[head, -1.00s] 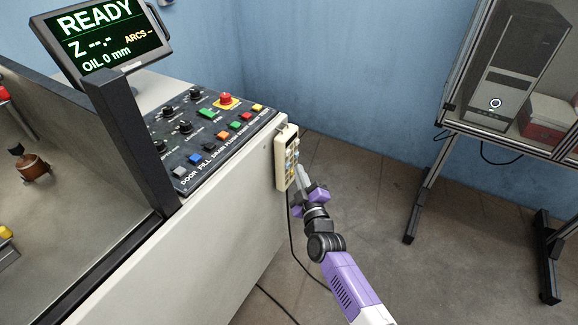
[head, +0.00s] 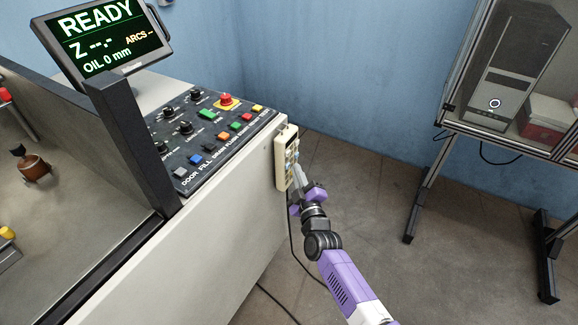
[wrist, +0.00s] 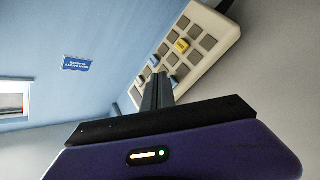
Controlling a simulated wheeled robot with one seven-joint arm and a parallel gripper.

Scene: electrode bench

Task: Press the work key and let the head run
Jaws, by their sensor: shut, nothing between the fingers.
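The beige hand pendant (head: 281,165) hangs on the right end of the machine's cabinet, with small coloured keys on its face. In the wrist view the pendant (wrist: 213,58) shows grey keys, a yellow key (wrist: 182,45) and blue keys. Which one is the work key I cannot read. My gripper (head: 298,176) is shut and empty, its fingertips close to the lower keys; the fingers (wrist: 158,88) overlap the lower part of the keypad in the wrist view. Whether they touch a key I cannot tell. The screen (head: 100,38) reads READY, "Z --.-", "ARCS --" and "OIL 0 mm".
The control panel (head: 215,130) with coloured buttons and a red stop knob (head: 226,99) lies left of the pendant. A cable (head: 291,235) hangs below it. A metal rack (head: 500,140) with a computer tower (head: 515,62) stands at the right.

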